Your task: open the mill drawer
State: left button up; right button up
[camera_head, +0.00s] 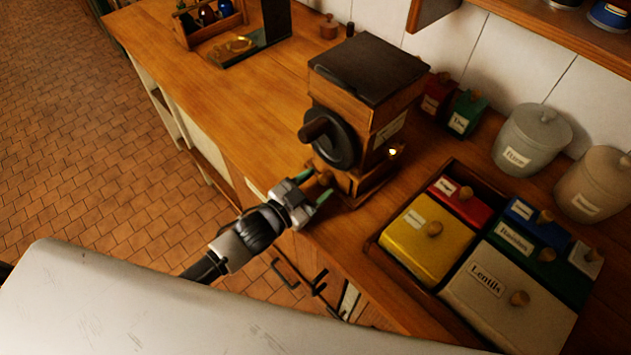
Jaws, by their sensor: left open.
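The mill (362,110) is a wooden box with a dark flat top, standing on the wooden counter. A dark round wheel with a wooden handle (318,128) is on its front side. The mill drawer is low on the mill's front; its small wooden knob (325,178) shows near my gripper. My left gripper (320,187) is open at the drawer, with its green-tipped fingers on either side of the knob. I cannot tell whether the fingers touch it. The drawer's front is partly hidden by the gripper and looks closed. My right gripper is not in view.
Right of the mill, a wooden tray (376,252) holds several labelled coloured boxes. Red and green tins (465,112) and grey canisters (532,138) stand behind. A wooden rack (208,22) is at the far left. The counter (200,90) left of the mill is clear.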

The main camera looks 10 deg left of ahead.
pick_arm(q)
jog(key=shift+w, duration=0.1)
grip_shut()
jog(key=p+v, duration=0.2)
jog(key=v, duration=0.6)
jog(key=shift+s, duration=0.25)
jog(key=shift+a, duration=0.15)
grip_release()
jog(key=b+v, duration=0.2)
jog(key=v, duration=0.8)
jog(key=shift+s+a, duration=0.2)
jog(key=shift+s, duration=0.15)
